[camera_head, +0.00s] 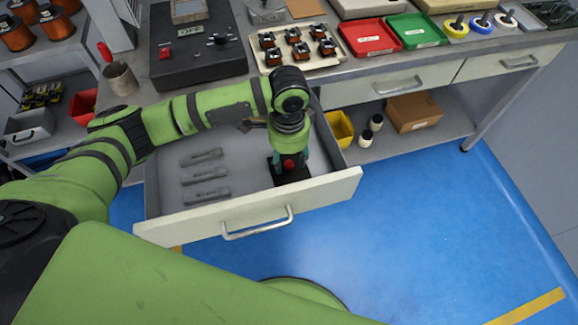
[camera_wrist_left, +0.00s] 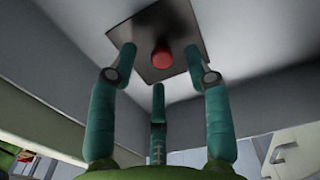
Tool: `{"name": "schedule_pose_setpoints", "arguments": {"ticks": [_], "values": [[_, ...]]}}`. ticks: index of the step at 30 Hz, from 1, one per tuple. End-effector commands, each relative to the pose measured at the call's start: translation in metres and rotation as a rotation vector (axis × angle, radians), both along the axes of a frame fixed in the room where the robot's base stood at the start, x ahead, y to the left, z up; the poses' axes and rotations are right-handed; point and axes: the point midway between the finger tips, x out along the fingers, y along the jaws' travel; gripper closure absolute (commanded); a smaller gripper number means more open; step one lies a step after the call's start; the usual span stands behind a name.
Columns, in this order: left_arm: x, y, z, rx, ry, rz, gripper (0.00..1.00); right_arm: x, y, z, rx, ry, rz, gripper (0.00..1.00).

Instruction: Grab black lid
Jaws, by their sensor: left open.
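The black lid (camera_head: 291,179) is a flat dark square plate with a round red knob (camera_head: 289,163). It lies in the right front part of the open drawer (camera_head: 330,190). My left gripper (camera_head: 288,157) points down into the drawer, right over the lid. In the left wrist view its three teal fingers are spread around the knob (camera_wrist_left: 162,58), with gaps to it, and the lid (camera_wrist_left: 155,28) shows beyond the fingertips. The left gripper is open and empty. I cannot tell whether the fingertips touch the plate. My right gripper is not in view.
Several grey bars (camera_head: 205,175) lie in the drawer's left part. The drawer walls stand close around my left gripper. The workbench behind holds a black device (camera_head: 200,60), a tray of coils (camera_head: 275,75), a red tray (camera_head: 368,38) and a green tray (camera_head: 418,30).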

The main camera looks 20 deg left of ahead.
Motion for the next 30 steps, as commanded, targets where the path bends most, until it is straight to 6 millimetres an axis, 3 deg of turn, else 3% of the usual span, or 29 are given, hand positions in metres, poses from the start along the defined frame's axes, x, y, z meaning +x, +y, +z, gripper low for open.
{"name": "schedule_pose_setpoints", "arguments": {"ticks": [4, 12, 16, 30], "values": [[0.0, 0.0, -0.017, 0.001, -0.001, -0.001, 0.5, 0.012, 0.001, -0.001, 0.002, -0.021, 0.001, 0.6], [0.0, 0.0, -0.02, 0.0, -0.002, -0.001, 0.5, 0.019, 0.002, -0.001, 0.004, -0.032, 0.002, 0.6], [0.0, 0.0, -0.02, 0.0, -0.002, -0.001, 1.0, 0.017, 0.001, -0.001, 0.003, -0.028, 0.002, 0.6], [0.001, 0.0, -0.013, -0.001, -0.003, -0.001, 1.0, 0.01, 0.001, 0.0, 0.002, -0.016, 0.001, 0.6]]}}
